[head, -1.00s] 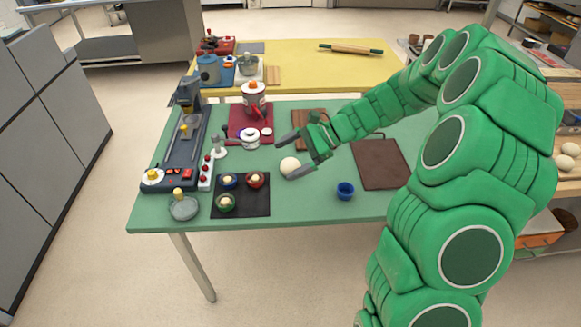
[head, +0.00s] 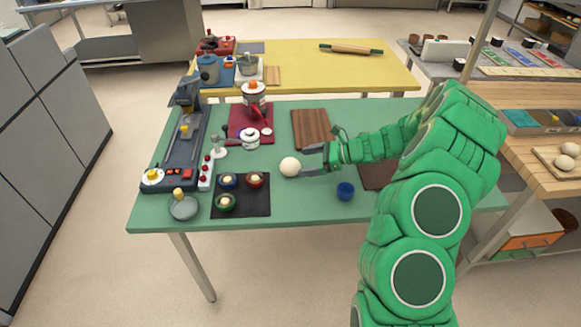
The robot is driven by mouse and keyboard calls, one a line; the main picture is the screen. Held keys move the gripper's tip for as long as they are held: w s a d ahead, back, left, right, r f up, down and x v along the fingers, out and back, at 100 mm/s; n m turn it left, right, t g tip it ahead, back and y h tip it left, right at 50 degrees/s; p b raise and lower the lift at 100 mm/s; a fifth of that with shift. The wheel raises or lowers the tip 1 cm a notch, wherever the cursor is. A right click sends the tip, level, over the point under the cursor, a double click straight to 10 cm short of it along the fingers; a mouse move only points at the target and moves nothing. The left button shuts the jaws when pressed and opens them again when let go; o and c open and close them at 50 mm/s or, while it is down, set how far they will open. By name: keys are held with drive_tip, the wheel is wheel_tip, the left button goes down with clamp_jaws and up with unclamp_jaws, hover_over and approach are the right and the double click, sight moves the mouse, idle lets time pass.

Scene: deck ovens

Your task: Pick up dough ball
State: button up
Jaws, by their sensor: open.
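The dough ball (head: 290,167) is a cream-white ball near the middle of the green table (head: 310,210). My gripper (head: 308,163) is just right of the ball, with its grey fingers pointing left toward it. The fingers are open, and the ball's left side is in plain view. I cannot tell whether the fingertips touch the ball or reach around it.
A blue cup (head: 345,190) stands right of and nearer than the ball. A wooden board (head: 310,129) lies behind. Two pale balls sit on a side tray (head: 545,155).

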sight(298, 164)
drive_tip(key=shift+x, duration=3.3)
drive_tip(key=shift+f, duration=0.15)
drive_tip(key=shift+c, duration=0.3)
drive_tip(key=c, duration=1)
